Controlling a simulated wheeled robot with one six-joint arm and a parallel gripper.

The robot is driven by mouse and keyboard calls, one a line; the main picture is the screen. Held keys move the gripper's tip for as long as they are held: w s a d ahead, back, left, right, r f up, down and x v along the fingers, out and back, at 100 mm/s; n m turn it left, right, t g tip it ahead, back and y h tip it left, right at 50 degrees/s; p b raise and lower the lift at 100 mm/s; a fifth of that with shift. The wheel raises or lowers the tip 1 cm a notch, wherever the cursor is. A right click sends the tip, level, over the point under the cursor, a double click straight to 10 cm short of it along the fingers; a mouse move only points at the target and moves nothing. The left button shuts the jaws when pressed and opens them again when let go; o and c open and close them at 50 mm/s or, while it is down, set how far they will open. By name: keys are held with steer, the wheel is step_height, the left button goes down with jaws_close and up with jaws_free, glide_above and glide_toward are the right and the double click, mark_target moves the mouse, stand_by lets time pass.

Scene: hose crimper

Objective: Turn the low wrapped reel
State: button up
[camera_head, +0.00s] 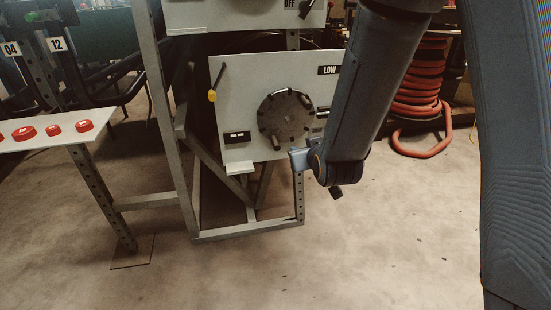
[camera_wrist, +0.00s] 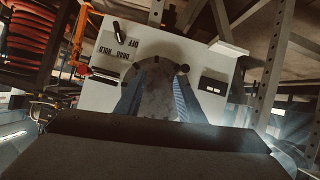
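The low reel is a dark round disc (camera_head: 285,115) with notches around its rim, mounted on the pale panel (camera_head: 233,110) beside the LOW label (camera_head: 329,70). A small knob (camera_head: 275,143) sticks out near its lower edge. In the head view my gripper (camera_head: 300,159) is just below and right of the disc, partly hidden by my arm. In the wrist view the panel is upside down. My gripper (camera_wrist: 157,85) is open, its two bluish fingers apart with the disc (camera_wrist: 155,95) showing between them. The knob (camera_wrist: 184,69) is near the right fingertip. I cannot tell any contact.
A metal frame (camera_head: 171,120) holds the panel, with another panel (camera_head: 240,14) above. A yellow-ended lever (camera_head: 212,96) hangs at the panel's left. A table with red buttons (camera_head: 54,129) stands left. A red hose coil (camera_head: 420,85) is behind right. The front floor is clear.

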mark_target(278, 148)
steer(key=w+a+f+t+b, duration=0.1)
steer(key=a+f+b, duration=0.1)
steer(key=w+a+f+n+t+y+b, duration=0.1)
steer(key=w+a+f+b, duration=0.1)
steer(key=b, duration=0.1)
steer(key=w+a+f+t+y+b, duration=0.1)
steer(key=a+f+t+b, duration=0.1)
steer(key=b, duration=0.1)
steer(key=shift+w+f+n, duration=0.1)
steer(key=shift+w+n, duration=0.05)
steer(key=shift+n, duration=0.15)
steer(key=shift+w+a+t+b, duration=0.1)
steer(key=shift+a+t+b, duration=0.3)
steer(key=shift+t+b, duration=0.15)
steer(key=shift+b+x, duration=1.2)
steer(key=shift+x, duration=2.65)
steer(key=shift+a, duration=0.1)
steer(key=shift+c, duration=0.4)
jaws_close()
